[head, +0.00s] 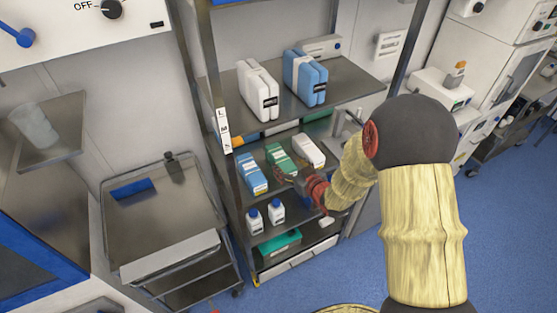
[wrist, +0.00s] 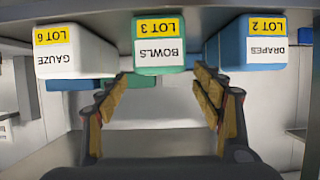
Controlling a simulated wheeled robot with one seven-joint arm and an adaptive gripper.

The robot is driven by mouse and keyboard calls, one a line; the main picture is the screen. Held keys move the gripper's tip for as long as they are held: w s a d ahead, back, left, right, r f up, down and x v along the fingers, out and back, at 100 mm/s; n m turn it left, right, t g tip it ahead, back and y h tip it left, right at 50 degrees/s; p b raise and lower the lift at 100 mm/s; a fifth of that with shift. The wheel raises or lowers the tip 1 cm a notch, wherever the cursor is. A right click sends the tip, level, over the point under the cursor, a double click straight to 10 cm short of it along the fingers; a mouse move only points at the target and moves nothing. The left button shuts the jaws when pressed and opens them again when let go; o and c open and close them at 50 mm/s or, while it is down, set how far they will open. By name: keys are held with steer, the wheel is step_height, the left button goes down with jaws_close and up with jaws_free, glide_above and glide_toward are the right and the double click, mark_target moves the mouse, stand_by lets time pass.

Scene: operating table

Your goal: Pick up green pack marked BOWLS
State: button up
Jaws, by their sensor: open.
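The green pack marked BOWLS, LOT 3 (head: 280,158) lies on the middle shelf between a blue and a white pack. In the wrist view its labelled end (wrist: 160,45) faces me at upper centre, with the lettering upside down. My gripper (head: 285,175) is at the front of that shelf, by the near end of the green pack. In the wrist view my gripper (wrist: 160,76) is open and empty, one finger towards each side of the green pack, tips near its label's lower picture edge. I cannot tell whether they touch it.
The white GAUZE pack (wrist: 75,55) and blue DRAPES pack (wrist: 250,45) flank the green one with narrow gaps. Another shelf (head: 345,80) above holds white (head: 257,92) and blue (head: 305,80) containers. White bottles (head: 255,222) stand below. A metal cart (head: 150,235) is at left.

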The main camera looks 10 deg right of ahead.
mark_target(281, 159)
steer(key=x, duration=0.7)
steer(key=shift+w+f+b, duration=0.1)
steer(key=shift+f+b, duration=0.1)
steer(key=shift+b, duration=0.2)
steer(key=c, duration=0.3)
steer(key=c, duration=1.1)
steer(key=shift+r, duration=0.1)
steer(key=shift+c, duration=0.2)
